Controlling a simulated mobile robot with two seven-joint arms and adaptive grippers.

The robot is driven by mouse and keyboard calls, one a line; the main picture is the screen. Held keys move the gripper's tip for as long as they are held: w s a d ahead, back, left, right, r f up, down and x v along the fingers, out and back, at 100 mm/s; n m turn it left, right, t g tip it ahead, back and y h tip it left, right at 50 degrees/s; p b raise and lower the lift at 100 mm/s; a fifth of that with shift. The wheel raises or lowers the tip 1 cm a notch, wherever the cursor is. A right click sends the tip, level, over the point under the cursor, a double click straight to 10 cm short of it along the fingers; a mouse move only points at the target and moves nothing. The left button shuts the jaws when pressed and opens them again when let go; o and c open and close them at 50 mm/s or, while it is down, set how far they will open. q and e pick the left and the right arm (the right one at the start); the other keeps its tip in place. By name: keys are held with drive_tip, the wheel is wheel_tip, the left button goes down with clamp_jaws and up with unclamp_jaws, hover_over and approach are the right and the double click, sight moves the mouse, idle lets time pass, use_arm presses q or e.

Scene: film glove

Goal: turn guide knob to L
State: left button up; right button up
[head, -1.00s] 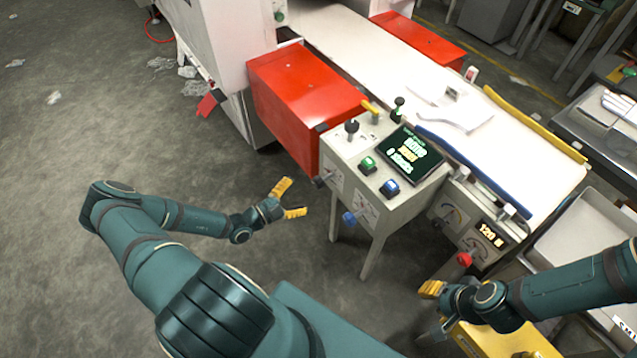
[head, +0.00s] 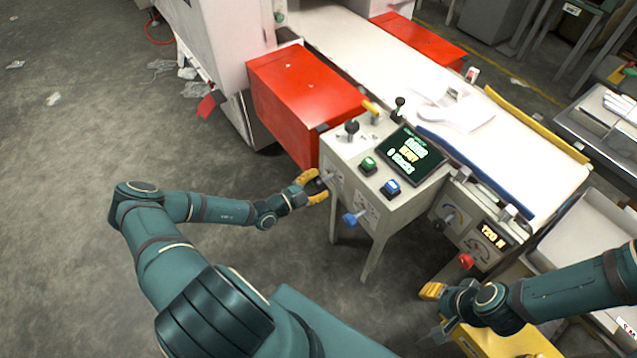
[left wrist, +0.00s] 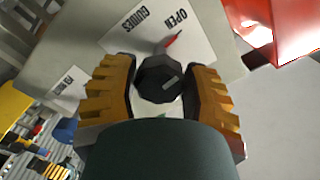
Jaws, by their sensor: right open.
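The black guide knob (left wrist: 158,78) is on the grey panel, below the printed words "GUIDES" and "OPEN". A red pointer (left wrist: 173,40) shows just above it in the left wrist view. My left gripper (head: 318,186) is at the left face of the control box. Its yellow fingers stand on both sides of the knob, very close to it; whether both pads press on it I cannot tell. The "L" mark does not show clearly. My right gripper (head: 436,306) is open and empty at the lower right, apart from the control box.
The control box (head: 385,222) carries a green button (head: 368,164), a blue button (head: 390,187) and a screen (head: 409,152). A blue knob (head: 350,219) sits right of my left gripper. A red knob (head: 466,261) is near my right gripper. A red box (head: 303,95) stands behind.

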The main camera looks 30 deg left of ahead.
use_arm(q)
drive_tip(key=c, duration=0.5)
drive_tip(key=m+p, duration=0.2)
drive_tip(key=m, duration=0.2)
drive_tip(key=shift+r+p, duration=0.1)
drive_tip(key=shift+p, duration=0.25)
drive_tip(key=m+p, duration=0.2)
drive_tip(key=m, duration=0.3)
drive_tip(key=shift+m, duration=0.3)
drive_tip(key=m+p, duration=0.1)
drive_tip(key=m, duration=0.2)
drive_tip(key=shift+m, duration=0.4)
drive_tip(key=m, duration=0.1)
drive_tip(key=m+p, duration=0.1)
drive_tip(key=m, duration=0.1)
drive_tip(key=shift+d+f+m, duration=0.1)
drive_tip(key=shift+f+m, duration=0.1)
drive_tip(key=shift+m, duration=0.1)
drive_tip(key=m+p, duration=0.1)
drive_tip(key=m, duration=0.2)
drive_tip(key=shift+f+m+p, duration=0.1)
drive_tip(key=shift+m+p, duration=0.45)
drive_tip(key=shift+m, duration=1.25)
